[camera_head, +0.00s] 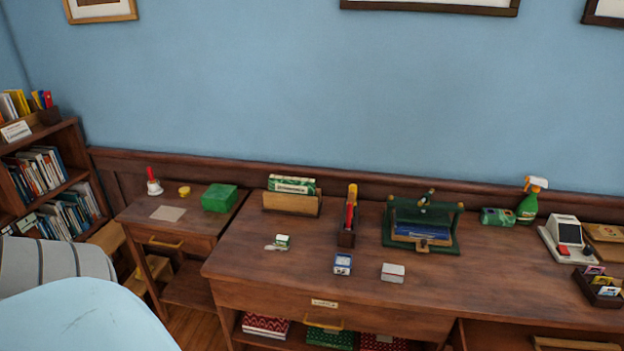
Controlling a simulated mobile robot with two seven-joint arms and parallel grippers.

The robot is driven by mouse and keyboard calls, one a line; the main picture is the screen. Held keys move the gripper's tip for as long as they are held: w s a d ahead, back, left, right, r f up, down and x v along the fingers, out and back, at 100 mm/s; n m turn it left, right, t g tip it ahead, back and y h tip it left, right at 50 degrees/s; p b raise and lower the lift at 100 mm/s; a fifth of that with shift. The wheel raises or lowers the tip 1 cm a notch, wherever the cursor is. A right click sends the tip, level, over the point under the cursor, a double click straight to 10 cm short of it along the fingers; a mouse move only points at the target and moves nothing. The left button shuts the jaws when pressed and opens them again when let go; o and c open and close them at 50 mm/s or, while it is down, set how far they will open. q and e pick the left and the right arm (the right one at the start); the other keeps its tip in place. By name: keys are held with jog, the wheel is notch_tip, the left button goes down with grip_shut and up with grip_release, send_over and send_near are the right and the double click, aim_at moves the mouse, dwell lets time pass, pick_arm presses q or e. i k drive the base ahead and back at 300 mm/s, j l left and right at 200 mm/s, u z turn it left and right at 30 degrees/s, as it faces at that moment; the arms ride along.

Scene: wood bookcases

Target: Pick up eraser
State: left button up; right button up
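Several small block-like items lie on the long wooden desk (370,295), and I cannot tell for sure which is the eraser. A small white-and-grey block (393,273) lies near the front edge. A small blue-and-white block (342,263) stands to its left. A small green-and-white block (283,241) lies further left and back, with a small pale piece (271,248) beside it. All are too small to read. Neither of my grippers is in view.
A green box (219,198) and a red-and-white bell (153,184) stand on the side table at left. A pale blue rounded surface (85,318) fills the lower left.

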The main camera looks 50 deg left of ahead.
aim_at(282, 242)
jog(key=u, duration=1.7)
jog(key=i+u, duration=0.2)
jog(key=i, duration=0.6)
